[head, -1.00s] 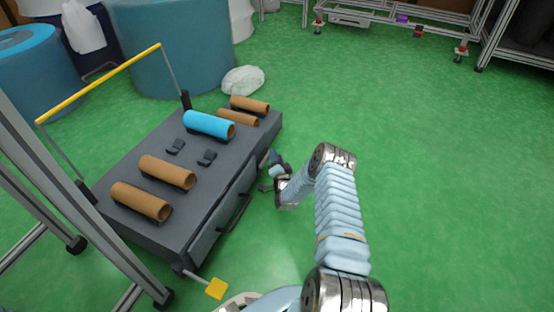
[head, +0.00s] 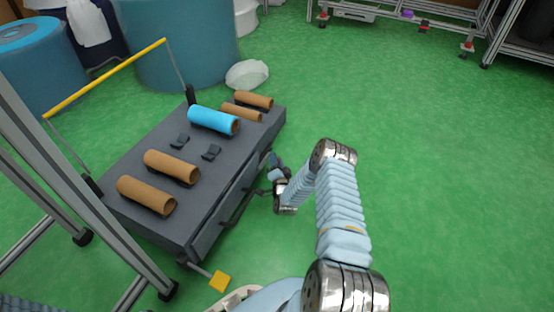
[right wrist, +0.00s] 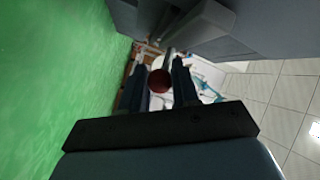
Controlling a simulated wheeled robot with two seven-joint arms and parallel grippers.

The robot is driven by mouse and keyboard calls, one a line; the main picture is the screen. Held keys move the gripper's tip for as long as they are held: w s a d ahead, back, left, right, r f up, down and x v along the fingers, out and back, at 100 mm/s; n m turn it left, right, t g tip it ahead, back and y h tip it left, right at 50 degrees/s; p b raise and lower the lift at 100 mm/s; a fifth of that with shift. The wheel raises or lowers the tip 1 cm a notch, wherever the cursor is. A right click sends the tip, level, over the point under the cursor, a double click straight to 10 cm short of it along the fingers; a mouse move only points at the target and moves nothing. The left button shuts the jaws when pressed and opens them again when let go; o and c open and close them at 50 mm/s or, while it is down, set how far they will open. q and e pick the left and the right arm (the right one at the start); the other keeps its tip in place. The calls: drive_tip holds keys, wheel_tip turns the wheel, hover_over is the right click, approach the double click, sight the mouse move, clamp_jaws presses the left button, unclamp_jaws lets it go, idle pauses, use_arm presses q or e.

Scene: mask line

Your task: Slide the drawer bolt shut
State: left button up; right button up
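The drawer (head: 226,211) is in the right-hand side of a low dark grey cart (head: 160,128) and has a dark bar handle. My right gripper (head: 266,188) is beside the far end of the drawer front, small and partly hidden by my wrist. In the right wrist view its two dark fingers (right wrist: 158,88) stand apart. A dark red round knob (right wrist: 160,80), probably the bolt's, shows between them; I cannot tell whether they touch it. The bolt's bar is not clear in either view. My left gripper is not in view.
Brown rolls (head: 171,166) and a blue roll (head: 213,120) lie on the cart. A yellow pedal (head: 219,282) sticks out at its near corner. A metal frame (head: 70,190) stands at left, blue drums (head: 180,45) behind. Green floor to the right is clear.

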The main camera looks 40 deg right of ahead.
drive_tip(key=o, duration=0.4)
drive_tip(key=shift+a+f, duration=0.2)
drive_tip(key=shift+a, duration=0.05)
drive_tip(key=shift+c, duration=0.2)
drive_tip(key=shift+r, duration=0.1)
drive_tip(key=shift+w+r, duration=0.15)
drive_tip(key=shift+s+a+r, duration=0.1)
drive_tip(key=shift+s+a, duration=0.1)
drive_tip(key=shift+s, duration=0.2)
drive_tip(key=p+v, duration=0.3)
drive_tip(key=v, duration=1)
drive_tip(key=shift+s+d+f, duration=0.15)
drive_tip(key=shift+f, duration=0.05)
